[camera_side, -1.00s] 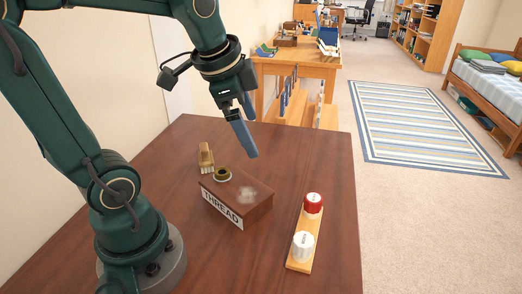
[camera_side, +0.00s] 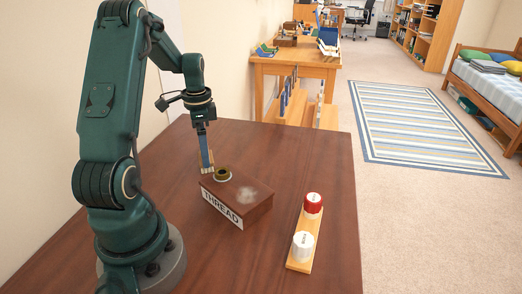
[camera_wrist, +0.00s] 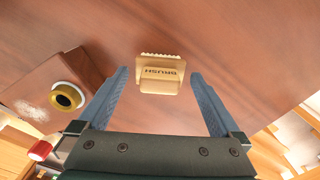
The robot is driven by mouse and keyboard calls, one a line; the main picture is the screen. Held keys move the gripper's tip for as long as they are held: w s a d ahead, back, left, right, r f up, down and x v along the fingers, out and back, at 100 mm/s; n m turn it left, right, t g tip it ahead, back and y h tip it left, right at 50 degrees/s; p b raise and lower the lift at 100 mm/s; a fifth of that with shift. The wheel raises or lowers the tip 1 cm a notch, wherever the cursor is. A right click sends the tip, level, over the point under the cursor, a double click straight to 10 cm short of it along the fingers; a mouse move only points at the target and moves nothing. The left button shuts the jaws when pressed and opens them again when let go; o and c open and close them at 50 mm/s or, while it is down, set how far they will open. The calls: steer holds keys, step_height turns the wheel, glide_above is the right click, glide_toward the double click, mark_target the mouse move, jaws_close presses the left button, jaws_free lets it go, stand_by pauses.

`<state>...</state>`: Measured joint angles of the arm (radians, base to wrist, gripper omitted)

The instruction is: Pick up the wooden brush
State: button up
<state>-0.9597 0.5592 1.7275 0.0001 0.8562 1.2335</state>
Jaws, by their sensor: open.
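The wooden brush (camera_wrist: 160,73) lies on the brown table, tan with the word BRUSH on it and a bristled edge; it shows between and ahead of my two fingers in the wrist view. In the side view the brush (camera_side: 211,157) is mostly hidden behind my fingers. My gripper (camera_wrist: 158,76) is open, with one blue-grey finger on either side of the brush. In the side view my gripper (camera_side: 206,168) points down at the brush, behind the thread box. I cannot tell whether the fingers touch it.
A brown box labelled THREAD (camera_side: 245,209) stands close by, with a dark-and-cream ring (camera_side: 222,174) on top. The table's front middle is clear.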

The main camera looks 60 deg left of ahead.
steer(key=shift+f, duration=1.15)
steer(key=shift+c, duration=0.3)
steer(key=c, duration=1.1)
step_height(320, 180, up, 10)
steer(key=shift+r, duration=0.1)
